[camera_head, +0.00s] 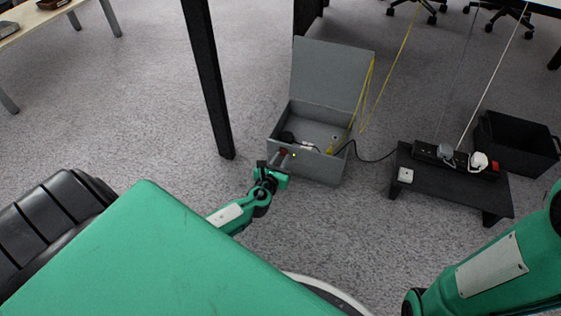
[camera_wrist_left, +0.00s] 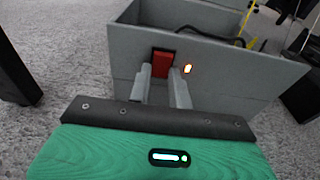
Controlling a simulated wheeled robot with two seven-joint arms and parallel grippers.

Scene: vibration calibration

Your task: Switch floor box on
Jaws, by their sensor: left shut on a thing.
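The floor box is a grey open box (camera_head: 320,167) on the carpet, with its lid raised at the back. In the left wrist view its front wall (camera_wrist_left: 225,82) carries a red switch (camera_wrist_left: 162,63) with a small glowing orange light (camera_wrist_left: 187,69) to its right. My left gripper (camera_head: 283,154) is at the front wall of the box. In the left wrist view its two fingers (camera_wrist_left: 161,82) reach up to the red switch, which shows between their tips. My right gripper does not show; only part of my right arm is at the lower right.
A low black stand (camera_head: 455,188) with a power strip (camera_head: 430,154) and plugs stands right of the box. A black bin (camera_head: 518,143) is behind it. A dark table leg (camera_head: 210,85) rises left of the box. Yellow cables (camera_head: 372,90) hang by the lid.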

